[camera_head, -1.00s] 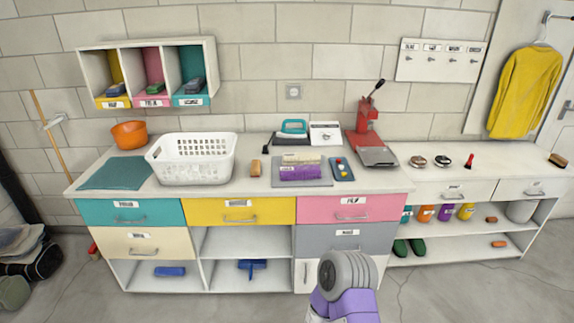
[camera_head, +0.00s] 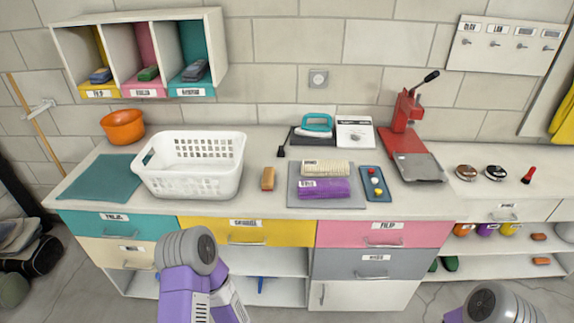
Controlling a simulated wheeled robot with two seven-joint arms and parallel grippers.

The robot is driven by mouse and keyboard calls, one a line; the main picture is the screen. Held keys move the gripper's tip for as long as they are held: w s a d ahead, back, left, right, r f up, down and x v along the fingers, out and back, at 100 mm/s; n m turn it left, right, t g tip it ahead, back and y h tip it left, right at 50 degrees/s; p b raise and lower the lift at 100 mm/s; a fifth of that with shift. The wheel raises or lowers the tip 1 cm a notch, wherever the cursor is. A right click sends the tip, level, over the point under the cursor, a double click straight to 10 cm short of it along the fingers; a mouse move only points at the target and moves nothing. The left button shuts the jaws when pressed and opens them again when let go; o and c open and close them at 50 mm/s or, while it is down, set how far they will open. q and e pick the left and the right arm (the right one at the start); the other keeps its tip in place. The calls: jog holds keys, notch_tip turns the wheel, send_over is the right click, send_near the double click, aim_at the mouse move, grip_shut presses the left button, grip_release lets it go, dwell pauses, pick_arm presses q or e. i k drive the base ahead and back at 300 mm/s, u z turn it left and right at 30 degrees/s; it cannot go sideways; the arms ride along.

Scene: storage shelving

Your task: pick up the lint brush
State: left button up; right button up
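No object in view is clearly marked as the lint brush. A small red item with a narrow handle (camera_head: 528,175) lies on the right end of the counter and may be a brush. A tan block-like item (camera_head: 268,178), possibly a brush, lies right of the white basket. A small black item (camera_head: 281,152) lies near the iron. My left arm shows low in the picture in front of the drawers, and a part of my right arm shows at the lower right edge. Neither gripper's fingertips are visible.
A white basket (camera_head: 192,184), an orange bowl (camera_head: 123,127), a teal cloth (camera_head: 100,178), a grey mat with rolled towels (camera_head: 300,203) and a red press (camera_head: 406,112) stand on the counter. Two round tins (camera_head: 466,173) lie near the red item. The front counter strip is clear.

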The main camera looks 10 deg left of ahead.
aim_at(268, 179)
jog(key=u, duration=0.55)
jog(key=i, duration=0.95)
jog(key=u, duration=0.85)
